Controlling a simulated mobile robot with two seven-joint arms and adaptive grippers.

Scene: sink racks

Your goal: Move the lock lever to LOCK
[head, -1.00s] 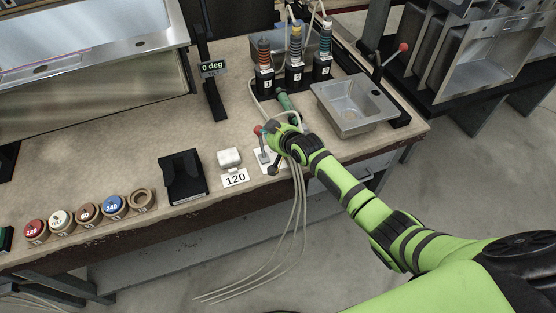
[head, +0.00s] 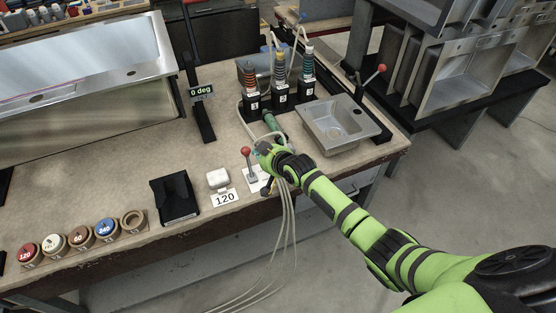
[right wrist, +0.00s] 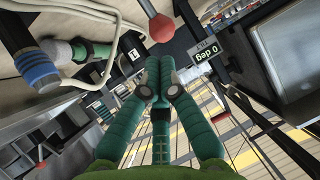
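A lever with a red ball knob (head: 246,151) stands on a white plate (head: 258,182) near the bench's front edge. Its lettering is too small to read in the head view. My right gripper (head: 261,149) is just right of the knob. In the right wrist view the red knob (right wrist: 162,27) lies beyond the fingertips, with a gap in the picture. The right gripper's green fingers (right wrist: 160,78) are drawn together with nothing seen between them. A second red-knobbed lever (head: 381,68) stands right of the small sink. My left gripper is not in view.
A small steel sink (head: 345,140) and several numbered hose fittings (head: 281,95) stand behind the arm. Left of the lever are a white block (head: 218,179), a "120" card (head: 226,198) and a black holder (head: 173,199). A "0 deg" display (head: 201,92) stands farther back.

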